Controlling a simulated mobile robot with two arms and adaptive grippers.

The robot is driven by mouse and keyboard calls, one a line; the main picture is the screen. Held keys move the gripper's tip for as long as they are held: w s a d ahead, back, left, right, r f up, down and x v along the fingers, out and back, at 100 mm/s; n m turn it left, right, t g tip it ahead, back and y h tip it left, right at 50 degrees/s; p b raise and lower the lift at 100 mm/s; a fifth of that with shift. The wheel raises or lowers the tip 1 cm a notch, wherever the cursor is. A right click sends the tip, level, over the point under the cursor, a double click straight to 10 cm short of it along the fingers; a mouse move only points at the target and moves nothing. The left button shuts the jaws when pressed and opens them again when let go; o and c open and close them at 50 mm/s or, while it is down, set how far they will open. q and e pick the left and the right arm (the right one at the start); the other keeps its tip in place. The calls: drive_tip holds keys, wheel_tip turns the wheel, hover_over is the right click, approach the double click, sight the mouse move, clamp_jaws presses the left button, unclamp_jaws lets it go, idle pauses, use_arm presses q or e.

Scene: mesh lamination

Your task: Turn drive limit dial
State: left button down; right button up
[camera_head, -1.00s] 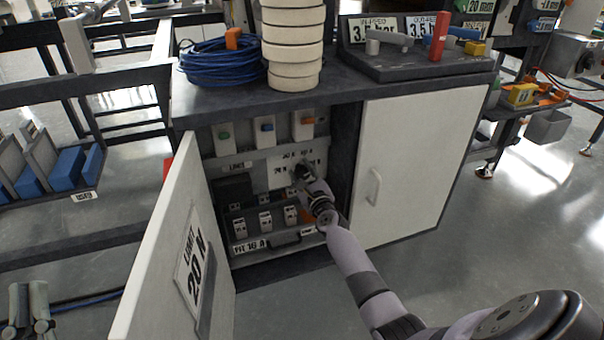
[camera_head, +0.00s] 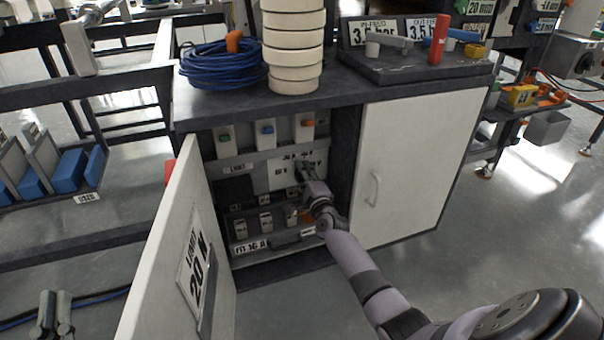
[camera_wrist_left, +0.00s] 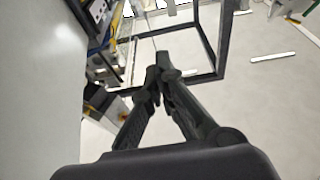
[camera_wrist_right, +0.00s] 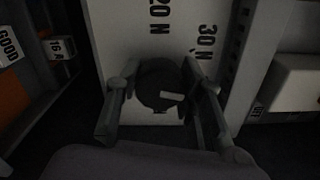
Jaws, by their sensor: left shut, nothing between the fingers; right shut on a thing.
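The dark round drive limit dial (camera_wrist_right: 160,85) sits on a white plate in the open cabinet, with a pale mark on its face. In the right wrist view the labels "20 N" and "30 N" show around it. My right gripper (camera_head: 303,170) reaches into the cabinet and is shut on the dial; in the right wrist view its fingers (camera_wrist_right: 158,80) lie on either side of it. In the head view my gripper mostly hides the dial. My left gripper (camera_head: 52,312) is at the lower left, outside the cabinet, shut and empty; its fingertips meet in the left wrist view (camera_wrist_left: 160,68).
The open cabinet door (camera_head: 165,255) bears a "LIMIT 20 N" card (camera_head: 195,265). The right door (camera_head: 420,160) is closed. Inside are several coloured switches (camera_head: 265,130) above and a row of fuse blocks (camera_head: 265,222) below. Blue cable (camera_head: 215,65) and stacked white rings (camera_head: 293,50) stand on top.

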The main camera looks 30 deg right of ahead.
drive_tip(key=n+p, duration=0.1)
drive_tip(key=n, duration=0.3)
drive_tip(key=shift+n, duration=0.3)
use_arm(q)
wheel_tip(320, 180, down, 11)
drive_tip(key=s+a+g+y+p, duration=0.1)
drive_tip(key=a+g+y+p, duration=0.1)
drive_tip(key=g, duration=0.5)
use_arm(e)
drive_tip(key=n, duration=0.3)
drive_tip(key=shift+n, duration=0.4)
drive_tip(key=n, duration=0.3)
drive_tip(key=shift+f+n+p, duration=0.1)
drive_tip(key=shift+n+p, duration=0.2)
drive_tip(key=shift+p, duration=0.1)
drive_tip(key=n+p, duration=0.1)
drive_tip(key=n, duration=0.4)
use_arm(q)
drive_tip(key=s+a+f+g+y, duration=0.2)
drive_tip(key=s+a+f+g, duration=0.2)
drive_tip(key=s+f+g, duration=0.4)
drive_tip(key=shift+s+a+f+n+y+p, duration=0.15)
drive_tip(key=shift+s+f+n+y+p, duration=0.2)
drive_tip(key=shift+s+f, duration=0.95)
use_arm(e)
drive_tip(key=shift+f+n, duration=0.1)
drive_tip(key=shift+n, duration=1.7)
use_arm(q)
drive_tip(key=shift+s+r, duration=0.5)
drive_tip(key=shift+s, duration=0.1)
